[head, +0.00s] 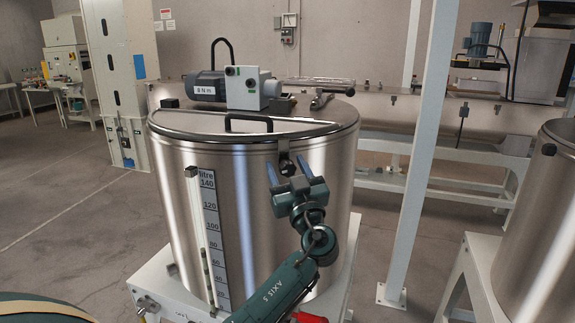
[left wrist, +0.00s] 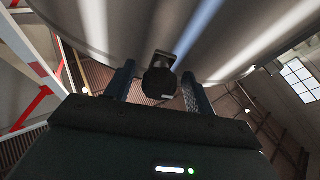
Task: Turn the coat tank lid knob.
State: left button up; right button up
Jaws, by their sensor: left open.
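The coat tank (head: 250,220) is a large steel drum with a flat steel lid (head: 185,122). The lid knob (head: 286,165) is a small dark knob at the front of the lid rim. In the left wrist view the knob (left wrist: 158,83) is black and faceted, on a short metal bracket. My left gripper (head: 288,172) is open at the knob. In the left wrist view its fingers (left wrist: 157,86) stand on either side of the knob, with a gap visible on each side. I cannot tell whether either touches it. My right gripper is not in view.
A motor drive (head: 248,88) and a black handle (head: 248,122) sit on the lid. A scaled level gauge (head: 207,230) runs down the tank's front. A white post (head: 420,150) stands to the right, with another steel tank (head: 545,215) beyond. Open floor lies left.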

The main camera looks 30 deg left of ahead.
pick_arm(q)
jog(key=c, duration=1)
jog(key=shift+o, duration=0.2)
jog(key=shift+f+m+t+b, duration=0.1)
jog(key=shift+m+t+b, duration=0.25)
jog(key=shift+m, duration=0.25)
